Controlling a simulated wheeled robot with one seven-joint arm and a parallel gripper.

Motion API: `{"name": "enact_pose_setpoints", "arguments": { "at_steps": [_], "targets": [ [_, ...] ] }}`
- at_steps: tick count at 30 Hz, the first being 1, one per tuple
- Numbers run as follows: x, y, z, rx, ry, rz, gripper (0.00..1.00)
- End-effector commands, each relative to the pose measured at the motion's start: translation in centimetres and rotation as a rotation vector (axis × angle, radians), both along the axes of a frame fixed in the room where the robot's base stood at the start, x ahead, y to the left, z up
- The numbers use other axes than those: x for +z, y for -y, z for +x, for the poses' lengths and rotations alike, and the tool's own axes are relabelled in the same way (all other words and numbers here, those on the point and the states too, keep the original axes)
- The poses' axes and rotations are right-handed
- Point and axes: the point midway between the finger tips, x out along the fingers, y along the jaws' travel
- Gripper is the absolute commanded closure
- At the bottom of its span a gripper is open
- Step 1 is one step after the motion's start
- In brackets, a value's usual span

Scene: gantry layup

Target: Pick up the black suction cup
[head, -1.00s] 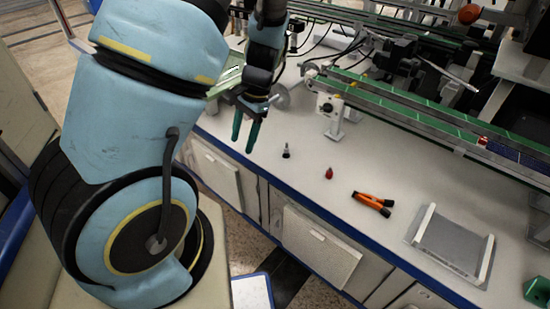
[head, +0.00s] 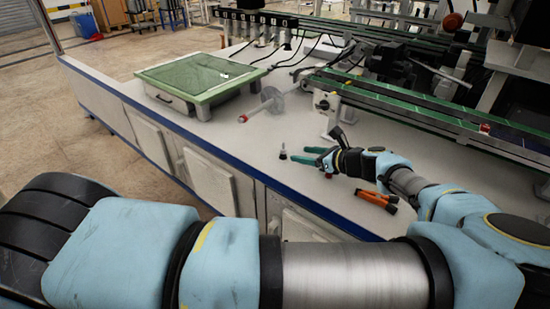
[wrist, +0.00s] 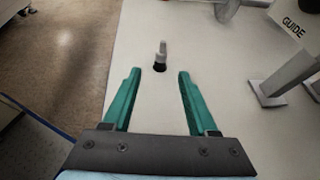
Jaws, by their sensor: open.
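The black suction cup (head: 283,153), with a light grey stem on top, stands upright on the white bench top. In the wrist view the suction cup (wrist: 160,57) is ahead of the fingertips, roughly midway between them, and nothing touches it. My gripper (head: 308,156) is open and empty, with green fingers pointing left at the cup, just to its right. In the wrist view my gripper (wrist: 158,75) shows both green fingers spread wide apart. A red object (head: 329,176) is partly hidden under my gripper.
Orange-handled pliers (head: 376,200) lie on the bench nearer my arm. A grey bracket (wrist: 272,88) stands right of the fingers, and a disc on a rod (head: 268,102) lies behind the cup. A green-topped tray (head: 200,75) is farther left. The bench's blue edge (head: 215,157) runs along the front.

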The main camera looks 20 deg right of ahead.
Motion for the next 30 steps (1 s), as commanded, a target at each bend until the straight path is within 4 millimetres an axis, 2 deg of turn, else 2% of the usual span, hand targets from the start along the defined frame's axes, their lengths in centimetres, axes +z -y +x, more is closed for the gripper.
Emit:
{"name": "enact_pose_setpoints", "arguments": {
  "at_steps": [2, 4, 12, 17, 25, 30],
  "targets": [
    [-0.1, 0.7, -0.3, -0.03, 0.011, 0.016, 0.41],
    [-0.3, 0.7, 0.2, -0.035, 0.014, 0.021, 0.41],
    [-1.8, -0.7, 3.7, -0.032, 0.013, 0.02, 0.41],
    [-2.2, -1.0, 4.5, -0.033, 0.012, 0.019, 0.41],
    [-3.7, -2.6, 7.6, -0.032, 0.013, 0.02, 0.41],
    [-4.2, -3.0, 8.6, -0.032, 0.012, 0.018, 0.41]
  ]
}}
